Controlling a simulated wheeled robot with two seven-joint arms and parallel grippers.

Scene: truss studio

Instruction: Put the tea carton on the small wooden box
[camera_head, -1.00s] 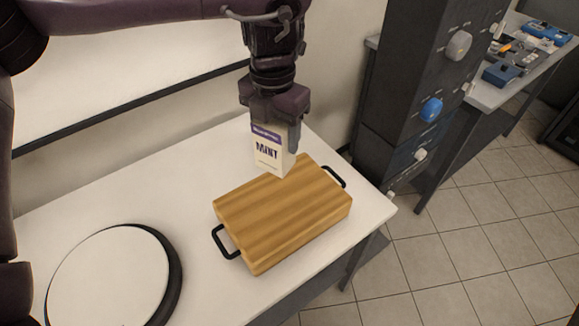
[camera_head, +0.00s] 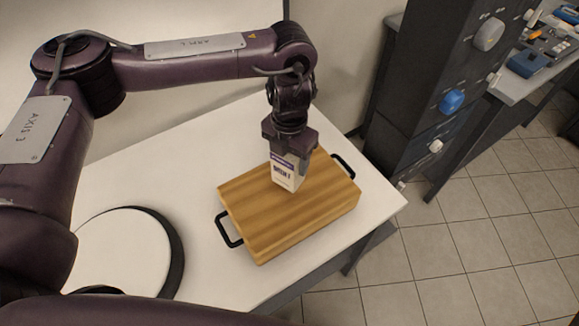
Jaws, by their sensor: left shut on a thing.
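The tea carton (camera_head: 285,174) is white with a purple band and dark lettering. My left gripper (camera_head: 289,158) points down and is shut on the carton's upper part. The small wooden box (camera_head: 290,212) is a striped wooden block with black handles at two ends, lying on the white table. The carton is upright over the back middle part of the box top. Whether its bottom touches the wood or hangs just above it I cannot tell. My right gripper is not in view.
A round white disc with a black rim (camera_head: 128,252) lies on the white table (camera_head: 202,262) left of the box. A dark column with knobs (camera_head: 424,95) stands at the right behind the table. A workbench with blue items (camera_head: 528,62) is farther right.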

